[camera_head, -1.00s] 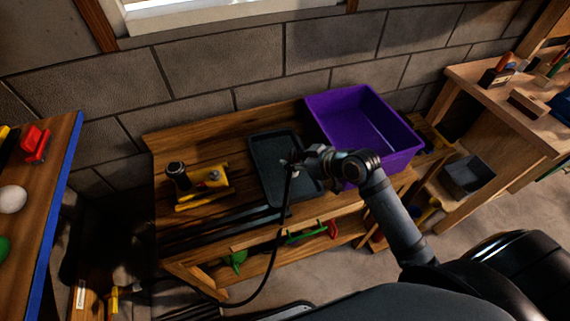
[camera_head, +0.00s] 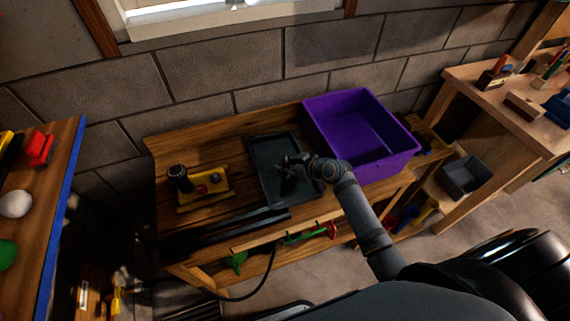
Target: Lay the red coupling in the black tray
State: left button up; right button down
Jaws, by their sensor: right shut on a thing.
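The black tray (camera_head: 268,149) lies on the wooden bench between a yellow tool and a purple bin. My right gripper (camera_head: 287,180) reaches in from the right and is over the tray, fingers low over its middle. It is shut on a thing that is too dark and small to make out. I cannot clearly see the red coupling; the gripper may hide it. My left gripper is not in view.
The purple bin (camera_head: 345,115) stands right of the tray. A yellow tool (camera_head: 216,179) with a dark knob lies left of it. A red object (camera_head: 40,148) sits on the blue-edged table at far left. A grey box (camera_head: 466,174) is at the right.

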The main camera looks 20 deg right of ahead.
jog(key=c, duration=1)
grip_release()
jog(key=shift+r, duration=0.1)
jog(key=v, duration=1.2)
